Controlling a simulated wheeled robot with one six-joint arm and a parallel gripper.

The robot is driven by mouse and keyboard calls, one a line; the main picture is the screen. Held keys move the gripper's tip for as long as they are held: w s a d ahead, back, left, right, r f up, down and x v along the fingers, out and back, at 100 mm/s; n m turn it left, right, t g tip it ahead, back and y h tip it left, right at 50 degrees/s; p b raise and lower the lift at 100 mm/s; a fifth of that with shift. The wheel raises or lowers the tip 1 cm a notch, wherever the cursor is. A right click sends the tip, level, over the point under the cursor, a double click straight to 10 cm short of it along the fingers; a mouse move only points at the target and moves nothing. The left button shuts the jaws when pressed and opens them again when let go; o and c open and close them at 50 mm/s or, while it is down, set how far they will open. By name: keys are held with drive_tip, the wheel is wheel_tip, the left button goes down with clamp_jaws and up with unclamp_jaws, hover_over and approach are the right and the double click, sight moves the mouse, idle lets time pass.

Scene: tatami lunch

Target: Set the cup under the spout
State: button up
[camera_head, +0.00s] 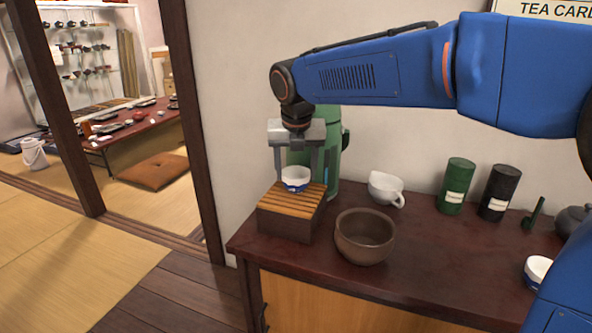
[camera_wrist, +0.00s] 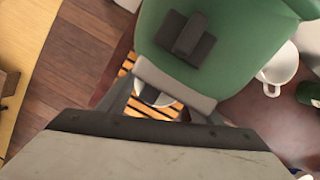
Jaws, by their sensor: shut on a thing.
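A small white cup with a blue band (camera_head: 295,178) is at the slatted wooden drip box (camera_head: 290,222). My gripper (camera_head: 295,172) points down and is shut on this cup; I cannot tell whether the cup's base touches the slats. The green dispenser (camera_head: 328,150) stands just behind, partly hidden by my gripper and arm. In the wrist view, the dispenser (camera_wrist: 215,35) fills the top with its dark spout part (camera_wrist: 187,40), and the cup (camera_wrist: 155,95) shows partly between the fingers above the slats.
A brown bowl (camera_head: 364,238) stands right of the drip box. A white pouring cup (camera_head: 385,188), a green canister (camera_head: 457,186) and a black canister (camera_head: 498,192) stand along the wall. Another white-and-blue cup (camera_head: 537,270) is at the right. The counter's front middle is clear.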

drive_tip(key=shift+f, duration=0.15)
drive_tip(key=o, duration=1.2)
drive_tip(key=v, duration=1.2)
